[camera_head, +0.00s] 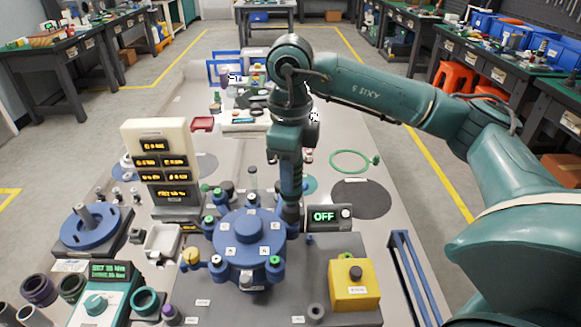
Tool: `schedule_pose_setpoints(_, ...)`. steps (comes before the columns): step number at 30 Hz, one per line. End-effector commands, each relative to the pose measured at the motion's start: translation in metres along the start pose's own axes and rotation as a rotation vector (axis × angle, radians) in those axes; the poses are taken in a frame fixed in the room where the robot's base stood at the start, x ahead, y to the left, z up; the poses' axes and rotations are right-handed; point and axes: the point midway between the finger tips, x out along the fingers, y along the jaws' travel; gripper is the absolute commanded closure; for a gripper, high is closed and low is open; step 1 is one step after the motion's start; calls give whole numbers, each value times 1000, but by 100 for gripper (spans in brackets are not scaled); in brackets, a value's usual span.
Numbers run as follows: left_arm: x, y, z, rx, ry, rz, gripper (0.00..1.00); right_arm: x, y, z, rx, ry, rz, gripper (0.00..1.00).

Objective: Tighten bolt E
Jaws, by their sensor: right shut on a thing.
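The round blue flanged fixture (246,238) stands on a grey plate at the front middle, with bolts around its rim, several of them green-topped, and small lettered labels. The letters are too small to read surely, so I cannot tell which bolt is E. My right gripper (291,212) points down at the fixture's right rear rim, beside the OFF display. It is shut on a dark upright tool, mostly hidden by the gripper and wrist. I cannot tell whether the tool touches a bolt there. My left gripper is out of view.
A green torque unit (102,296) with a lit display stands at the front left. A cream display tower (162,160) is behind the fixture. A small OFF display (325,216), a yellow button box (354,284) and a blue rail (414,275) are to the right.

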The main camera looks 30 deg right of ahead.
Motion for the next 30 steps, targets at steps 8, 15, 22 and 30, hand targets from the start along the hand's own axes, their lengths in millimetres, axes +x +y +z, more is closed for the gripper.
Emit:
schedule_pose_setpoints(8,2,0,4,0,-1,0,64,3,0,0,0,-3,-1,92)
schedule_pose_setpoints(15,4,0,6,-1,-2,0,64,7,0,0,0,-2,-1,92)
schedule_pose_setpoints(22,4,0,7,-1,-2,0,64,8,0,0,0,-1,-1,92)
schedule_pose_setpoints(30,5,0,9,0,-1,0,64,9,0,0,0,-1,-1,92)
